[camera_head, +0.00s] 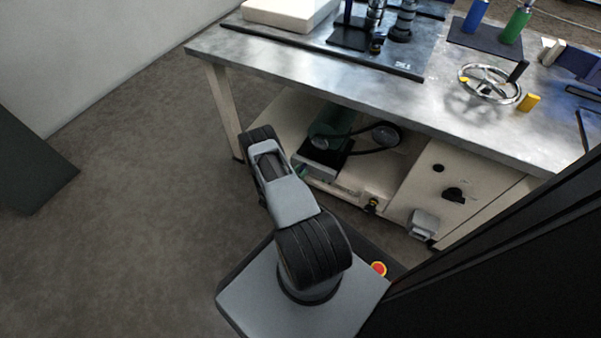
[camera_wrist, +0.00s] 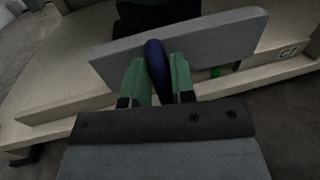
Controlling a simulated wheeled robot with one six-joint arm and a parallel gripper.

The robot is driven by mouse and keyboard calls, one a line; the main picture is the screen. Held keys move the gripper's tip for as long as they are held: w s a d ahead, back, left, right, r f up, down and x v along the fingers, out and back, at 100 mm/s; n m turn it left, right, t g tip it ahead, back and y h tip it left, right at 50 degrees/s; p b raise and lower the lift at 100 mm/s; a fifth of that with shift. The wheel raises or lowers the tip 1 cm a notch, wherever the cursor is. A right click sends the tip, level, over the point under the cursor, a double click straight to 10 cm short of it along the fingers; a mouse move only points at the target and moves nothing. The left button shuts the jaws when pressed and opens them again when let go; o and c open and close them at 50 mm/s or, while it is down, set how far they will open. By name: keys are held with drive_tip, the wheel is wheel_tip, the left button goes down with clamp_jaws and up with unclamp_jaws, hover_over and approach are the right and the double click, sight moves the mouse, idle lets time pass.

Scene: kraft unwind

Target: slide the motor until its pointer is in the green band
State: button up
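The green motor (camera_head: 333,126) sits on the lower shelf under the bench, on a dark base, with a black belt to a pulley (camera_head: 387,134) at its right. In the wrist view a grey plate (camera_wrist: 220,38) crosses the picture, and a dark blue handle (camera_wrist: 155,58) stands out from it toward me. My gripper (camera_wrist: 158,70) has its two green fingers against both sides of this handle. A small green patch (camera_wrist: 215,72) shows below the plate, likely part of the green band. I cannot make out the pointer.
The pale shelf edge (camera_wrist: 60,105) runs below the plate. A cabinet panel (camera_head: 462,185) with a dark knob stands right of the pulley. The metal benchtop (camera_head: 300,60) overhangs the shelf and carries a handwheel (camera_head: 490,82). Open floor lies at the left.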

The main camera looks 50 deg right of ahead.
drive_tip(key=shift+s, duration=0.2)
clamp_jaws()
drive_tip(key=w, duration=0.3)
drive_tip(key=shift+w+a, duration=0.2)
drive_tip(key=shift+a, duration=0.2)
drive_tip(key=o, duration=0.5)
unclamp_jaws()
drive_tip(key=shift+s, duration=0.1)
drive_tip(key=a+p, duration=0.1)
drive_tip(key=a, duration=0.3)
drive_tip(key=a+p, duration=0.1)
drive_tip(key=a, duration=0.4)
drive_tip(key=a+p, duration=0.1)
drive_tip(key=a, duration=0.3)
drive_tip(key=shift+s+a+p, duration=0.3)
drive_tip(key=shift+a, duration=0.05)
